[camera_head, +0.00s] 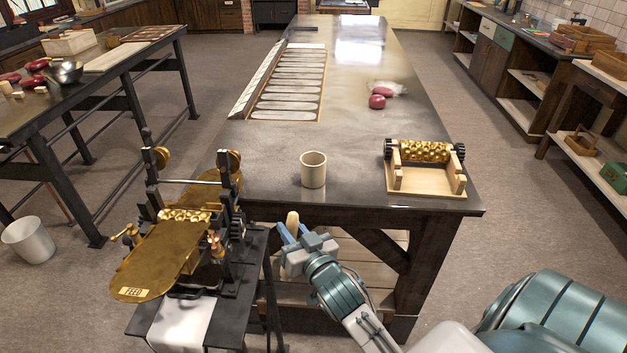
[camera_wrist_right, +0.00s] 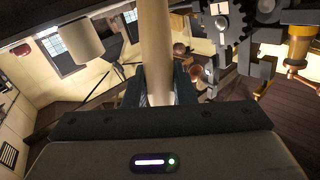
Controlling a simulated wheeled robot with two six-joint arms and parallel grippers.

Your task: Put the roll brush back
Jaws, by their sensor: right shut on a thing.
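My right gripper (camera_head: 290,237) is in front of the near edge of the long table, between the brass roller machine and the table's right leg. It is shut on a pale, cream-coloured handle, which I take to be the roll brush (camera_head: 292,222). In the right wrist view the brush (camera_wrist_right: 156,50) rises straight up from between the dark fingers (camera_wrist_right: 158,92). Its bristles cannot be made out. A cream cup (camera_head: 313,169) stands upright on the table near the front edge, beyond the gripper; it seems to show in the right wrist view too (camera_wrist_right: 78,42). My left gripper is out of view.
The brass roller machine (camera_head: 165,258) with its feed plate stands close left of the gripper. A wooden stand with a gold roller (camera_head: 425,152) sits at the table's right corner. Red lumps (camera_head: 378,101) and a slotted tray (camera_head: 287,85) lie farther back. The table's middle is clear.

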